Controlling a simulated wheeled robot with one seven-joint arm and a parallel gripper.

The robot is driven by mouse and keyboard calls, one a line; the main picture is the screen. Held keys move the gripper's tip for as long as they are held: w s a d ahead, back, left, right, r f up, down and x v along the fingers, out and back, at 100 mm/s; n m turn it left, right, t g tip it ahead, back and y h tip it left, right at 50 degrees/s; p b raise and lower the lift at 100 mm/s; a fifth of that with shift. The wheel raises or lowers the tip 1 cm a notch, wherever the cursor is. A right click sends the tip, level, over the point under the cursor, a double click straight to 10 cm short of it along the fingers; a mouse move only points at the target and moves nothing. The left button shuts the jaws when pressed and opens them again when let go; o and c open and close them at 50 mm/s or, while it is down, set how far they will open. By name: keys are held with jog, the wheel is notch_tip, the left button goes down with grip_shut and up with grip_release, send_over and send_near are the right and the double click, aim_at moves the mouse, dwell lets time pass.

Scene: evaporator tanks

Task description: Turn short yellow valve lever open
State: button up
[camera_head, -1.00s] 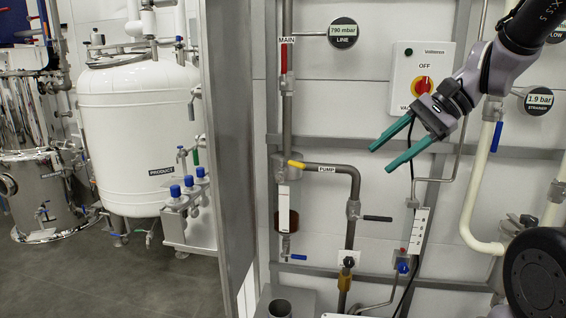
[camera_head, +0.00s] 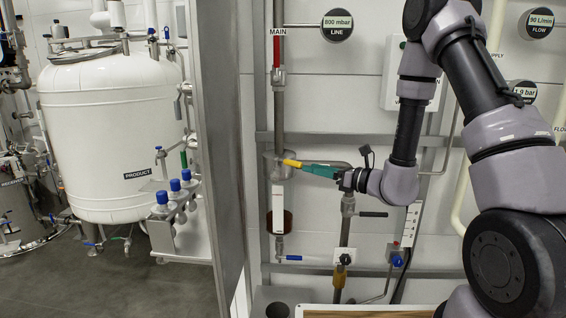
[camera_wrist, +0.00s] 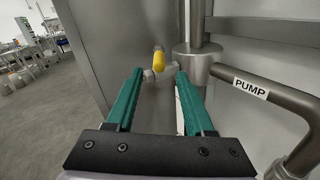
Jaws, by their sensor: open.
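The short yellow valve lever (camera_head: 292,163) sticks out from the valve body on the vertical grey pipe in the head view. In the wrist view the yellow lever (camera_wrist: 159,61) shows its rounded end, just beyond my fingertips and roughly between them. My gripper (camera_head: 308,168) has green fingers and reaches in from the right, its tips close to the lever. In the wrist view my gripper (camera_wrist: 158,75) is open, with a clear gap between the fingers. I cannot tell whether the tips touch the lever.
The pipe labelled PUMP (camera_wrist: 250,88) runs right from the valve, close to my right finger. A metal panel edge (camera_head: 212,150) stands left of the valve. A red lever (camera_head: 276,50) is above, a black lever (camera_head: 373,214) below right, and a blue lever (camera_head: 293,257) below.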

aim_at(287, 162)
jog(key=x, duration=1)
jog(key=shift+a, duration=0.2)
jog(key=shift+c, duration=0.3)
grip_shut()
dwell(0.8)
